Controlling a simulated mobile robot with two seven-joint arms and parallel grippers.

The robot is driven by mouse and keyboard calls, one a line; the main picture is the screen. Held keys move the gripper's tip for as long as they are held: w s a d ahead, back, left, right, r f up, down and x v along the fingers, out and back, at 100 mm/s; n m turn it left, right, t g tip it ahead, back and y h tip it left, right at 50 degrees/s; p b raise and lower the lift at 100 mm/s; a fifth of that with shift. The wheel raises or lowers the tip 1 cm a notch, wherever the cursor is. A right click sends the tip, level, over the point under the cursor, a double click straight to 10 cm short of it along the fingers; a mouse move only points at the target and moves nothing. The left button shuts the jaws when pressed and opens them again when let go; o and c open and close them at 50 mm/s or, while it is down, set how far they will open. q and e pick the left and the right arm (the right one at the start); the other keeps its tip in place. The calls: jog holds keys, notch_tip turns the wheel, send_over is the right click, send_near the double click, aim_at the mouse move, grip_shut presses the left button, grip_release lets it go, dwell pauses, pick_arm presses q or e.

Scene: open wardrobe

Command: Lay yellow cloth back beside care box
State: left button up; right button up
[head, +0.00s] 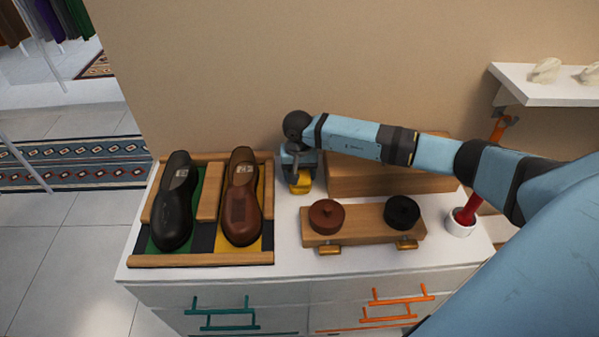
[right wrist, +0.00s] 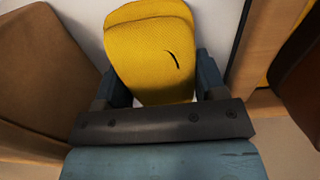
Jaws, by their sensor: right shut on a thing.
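The yellow cloth (head: 301,182) is held in my right gripper (head: 299,172), low over the white cabinet top between the shoe tray and the wooden care box. In the right wrist view the folded cloth (right wrist: 150,50) fills the space between the fingers of the gripper (right wrist: 157,85). I cannot tell whether the cloth touches the top. The care box (head: 375,180) stands to the right, partly hidden behind my right arm; its side also shows in the right wrist view (right wrist: 45,70). My left gripper is not in view.
A wooden tray (head: 200,259) holds a black shoe (head: 172,205) and a brown shoe (head: 241,200). In front of the care box, a wooden stand (head: 363,230) bears a brown tin (head: 327,215) and a black tin (head: 402,212). A white cup (head: 459,226) stands at right. White top is bare between tray and stand.

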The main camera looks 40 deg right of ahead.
jog(key=o, duration=0.9)
jog(key=shift+f, duration=0.1)
jog(key=shift+c, duration=0.2)
jog(key=shift+r+p, duration=0.25)
jog(key=shift+p, duration=0.05)
jog(key=shift+r, duration=0.3)
notch_tip(320, 180, up, 11)
jog(key=b, duration=0.1)
jog(key=shift+r+b, duration=0.15)
jog(key=shift+b, duration=0.15)
jog(key=shift+a, duration=0.1)
